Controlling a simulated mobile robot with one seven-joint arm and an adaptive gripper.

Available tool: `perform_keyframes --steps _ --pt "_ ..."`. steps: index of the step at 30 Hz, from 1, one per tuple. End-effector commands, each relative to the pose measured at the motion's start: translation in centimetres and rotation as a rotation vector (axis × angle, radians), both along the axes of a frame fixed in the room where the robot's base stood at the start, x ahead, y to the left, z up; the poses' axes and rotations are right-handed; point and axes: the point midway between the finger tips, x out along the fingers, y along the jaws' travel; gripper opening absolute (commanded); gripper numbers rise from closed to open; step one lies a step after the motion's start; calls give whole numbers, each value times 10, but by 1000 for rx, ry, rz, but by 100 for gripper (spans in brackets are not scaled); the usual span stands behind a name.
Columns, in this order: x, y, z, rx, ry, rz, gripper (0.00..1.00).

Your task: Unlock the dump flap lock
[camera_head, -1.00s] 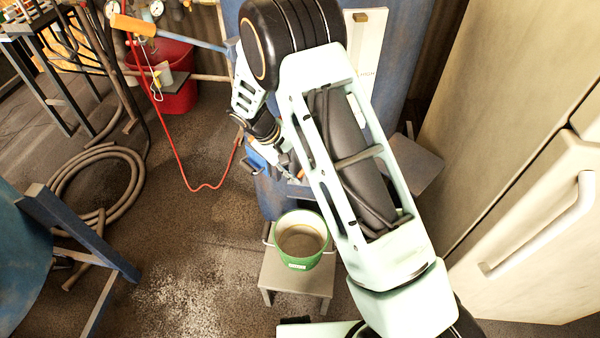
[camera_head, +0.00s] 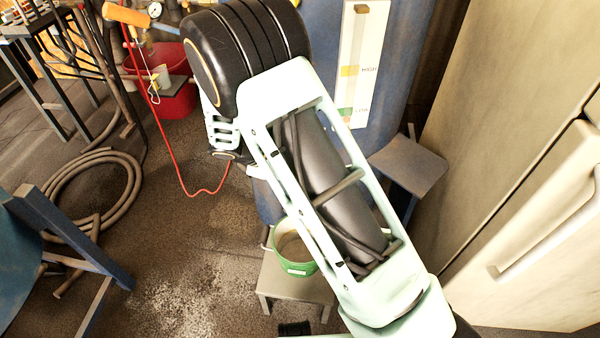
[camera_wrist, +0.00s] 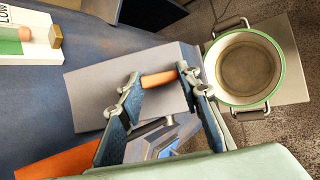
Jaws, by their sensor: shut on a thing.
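In the wrist view my gripper (camera_wrist: 158,80) is shut on a short orange bar (camera_wrist: 158,79), held crosswise between the fingertips. The bar lies in front of a flat grey plate (camera_wrist: 95,88) beside the blue pot body (camera_wrist: 40,115). A blue and grey fitting (camera_wrist: 168,146) shows between the fingers, lower down. I cannot tell for sure which part is the dump flap lock. In the head view my own arm hides the gripper and the bar; the blue pot (camera_head: 398,75) stands behind it.
A green bucket (camera_head: 300,268) stands on a low grey stool (camera_head: 285,288) and shows in the wrist view (camera_wrist: 274,42). A red tub (camera_head: 180,100), a red line (camera_head: 165,140) and a coiled hose (camera_head: 130,185) are at left. A pale cabinet (camera_head: 530,110) bounds the right.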

Motion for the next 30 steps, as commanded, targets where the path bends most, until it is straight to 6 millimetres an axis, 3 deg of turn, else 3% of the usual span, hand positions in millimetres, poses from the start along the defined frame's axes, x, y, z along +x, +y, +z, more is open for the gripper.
perform_keyframes --steps 13,14,18,30 --pt "0 0 0 -7 2 11 7" --pt "0 0 0 -7 2 11 33" --pt "0 0 0 -7 2 10 48" --pt "-2 5 6 -4 0 10 49"
